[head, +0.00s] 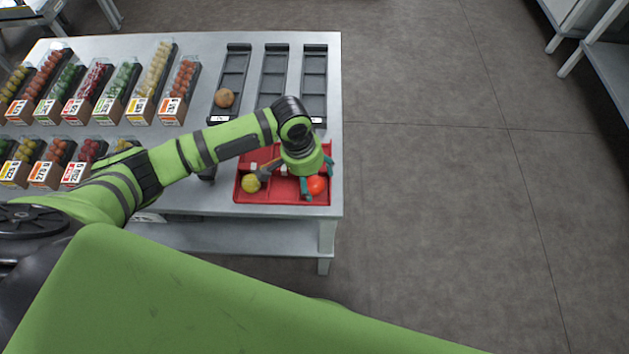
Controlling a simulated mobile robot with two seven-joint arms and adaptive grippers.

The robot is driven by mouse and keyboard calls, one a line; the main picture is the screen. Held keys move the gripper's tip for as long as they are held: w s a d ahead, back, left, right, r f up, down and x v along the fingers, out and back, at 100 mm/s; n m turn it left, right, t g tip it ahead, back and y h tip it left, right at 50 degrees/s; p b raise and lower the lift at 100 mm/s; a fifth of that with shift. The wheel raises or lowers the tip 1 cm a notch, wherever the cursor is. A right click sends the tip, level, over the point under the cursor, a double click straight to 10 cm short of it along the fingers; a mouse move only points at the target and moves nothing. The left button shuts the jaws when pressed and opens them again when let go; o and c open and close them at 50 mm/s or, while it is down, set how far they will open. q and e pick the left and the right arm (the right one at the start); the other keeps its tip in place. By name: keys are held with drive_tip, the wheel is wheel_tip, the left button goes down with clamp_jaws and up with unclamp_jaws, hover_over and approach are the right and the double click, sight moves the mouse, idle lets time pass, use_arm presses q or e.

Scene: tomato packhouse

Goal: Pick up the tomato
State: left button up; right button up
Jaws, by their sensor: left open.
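A red-orange tomato (316,185) lies in the right part of a red tray (284,198) at the table's front right corner. My left gripper (306,190) points down over the tray, its fingers open, with one finger close against the left side of the tomato. Whether they touch, I cannot tell. The gripper and wrist cover part of the tray. My right gripper is not in view.
Several clear boxes of colored tomatoes (180,90) stand in rows at the left of the table (215,52). The floor to the right is clear.

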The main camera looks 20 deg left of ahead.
use_arm(q)
drive_tip(key=shift+d+f, duration=0.25)
drive_tip(key=shift+f, duration=0.85)
drive_tip(key=c, duration=0.9)
drive_tip(key=shift+r, duration=0.15)
